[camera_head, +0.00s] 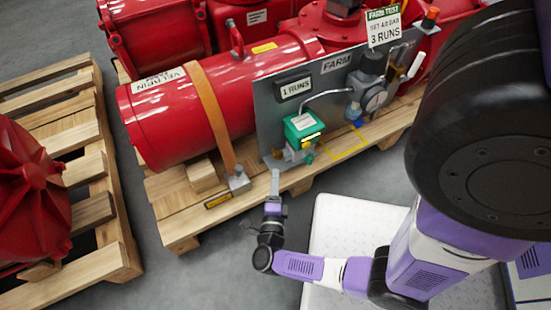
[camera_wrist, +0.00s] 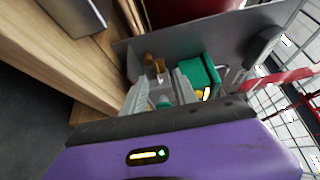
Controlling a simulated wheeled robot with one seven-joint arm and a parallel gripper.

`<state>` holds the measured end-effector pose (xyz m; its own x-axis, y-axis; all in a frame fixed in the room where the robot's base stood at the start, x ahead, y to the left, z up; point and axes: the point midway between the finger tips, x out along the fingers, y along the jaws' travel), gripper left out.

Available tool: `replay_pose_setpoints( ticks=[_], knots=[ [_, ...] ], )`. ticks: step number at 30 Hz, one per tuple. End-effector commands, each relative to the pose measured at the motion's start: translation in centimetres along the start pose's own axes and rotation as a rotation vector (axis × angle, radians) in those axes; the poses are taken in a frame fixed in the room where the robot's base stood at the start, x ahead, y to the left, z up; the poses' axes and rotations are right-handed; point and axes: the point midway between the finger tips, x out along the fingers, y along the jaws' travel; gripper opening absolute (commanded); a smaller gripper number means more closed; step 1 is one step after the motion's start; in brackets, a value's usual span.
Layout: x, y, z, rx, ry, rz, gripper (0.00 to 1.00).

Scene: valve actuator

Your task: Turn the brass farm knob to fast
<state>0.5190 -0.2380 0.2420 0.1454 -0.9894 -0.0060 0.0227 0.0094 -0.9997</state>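A small brass-coloured part, which looks like the knob (camera_wrist: 159,67), shows just beyond my fingertips in the wrist view, beside a green box (camera_wrist: 198,74). In the head view the green box (camera_head: 304,127) is mounted low on the grey panel (camera_head: 268,112), with small fittings under it. The knob is too small to pick out there, and no fast mark is readable. My gripper (camera_wrist: 162,84) has its two grey fingers apart, with no held thing visible between them. In the head view my gripper (camera_head: 276,173) points up at the panel's lower edge, just left of the fittings.
The red cylinder (camera_head: 185,115) with an orange strap (camera_head: 212,115) lies behind the panel on a wooden pallet (camera_head: 180,222).

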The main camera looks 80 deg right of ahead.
Motion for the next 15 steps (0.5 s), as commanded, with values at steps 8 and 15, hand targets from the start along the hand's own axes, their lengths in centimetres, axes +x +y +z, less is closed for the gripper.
replay_pose_setpoints(
  ticks=[8, 15],
  knots=[
    [1.8, 0.0, -0.3, -0.024, 0.012, -0.007, 0.35],
    [5.5, 0.0, -0.3, -0.024, 0.011, -0.008, 0.35]
  ],
)
